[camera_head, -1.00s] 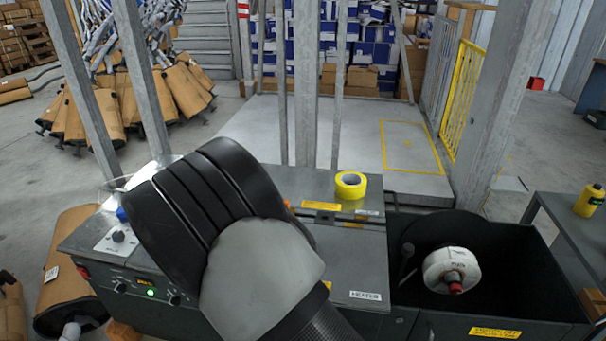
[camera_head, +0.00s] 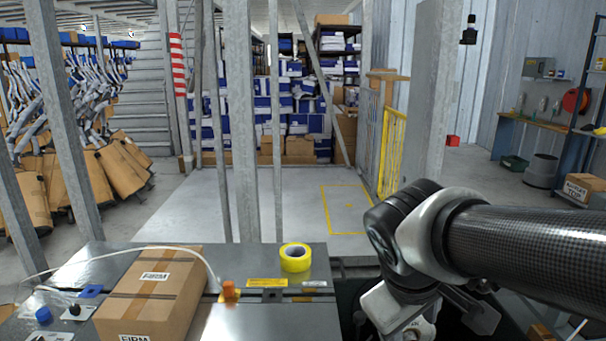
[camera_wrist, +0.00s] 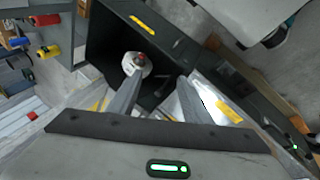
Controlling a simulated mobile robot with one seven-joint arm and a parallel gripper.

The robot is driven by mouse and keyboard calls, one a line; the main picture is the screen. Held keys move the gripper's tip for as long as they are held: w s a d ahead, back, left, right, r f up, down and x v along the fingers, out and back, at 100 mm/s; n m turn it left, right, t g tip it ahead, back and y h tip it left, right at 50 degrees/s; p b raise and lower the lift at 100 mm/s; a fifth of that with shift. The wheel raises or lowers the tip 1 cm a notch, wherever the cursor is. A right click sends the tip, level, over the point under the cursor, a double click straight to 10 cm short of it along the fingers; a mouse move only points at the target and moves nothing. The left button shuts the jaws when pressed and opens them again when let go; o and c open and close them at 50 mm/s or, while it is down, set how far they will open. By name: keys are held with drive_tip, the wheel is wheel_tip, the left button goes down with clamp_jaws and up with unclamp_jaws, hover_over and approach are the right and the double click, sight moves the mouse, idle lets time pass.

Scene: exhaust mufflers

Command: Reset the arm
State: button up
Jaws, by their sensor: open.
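My arm reaches in from the right edge in the camera_head view, bent at its black and grey wrist joint, with the gripper hanging low near the bottom edge. In the camera_wrist view my gripper (camera_wrist: 158,88) is open, its two fingers apart with nothing between them. Below it is a dark bin (camera_wrist: 103,43) with a white roll with a red centre (camera_wrist: 136,64) inside. In the camera_head view the arm hides most of that bin.
A taped cardboard box (camera_head: 150,290) lies on the metal workbench (camera_head: 285,325), left of a yellow tape roll (camera_head: 295,257). Grey posts (camera_head: 240,130) stand behind the bench. Mufflers wrapped in cardboard (camera_head: 115,170) are at left. The floor beyond is clear.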

drive_tip(key=s+a+r+m+t+y+p, duration=0.1)
drive_tip(key=s+a+r+m+t+y, duration=0.1)
drive_tip(key=s+a+r+m+y, duration=0.3)
wheel_tip(320, 180, up, 22)
drive_tip(key=s+d+h+p, duration=0.1)
drive_tip(key=d+p, duration=0.1)
drive_tip(key=p, duration=2.1)
drive_tip(key=shift+g+h, duration=0.3)
drive_tip(key=shift+h, duration=0.1)
drive_tip(key=shift+f, duration=0.1)
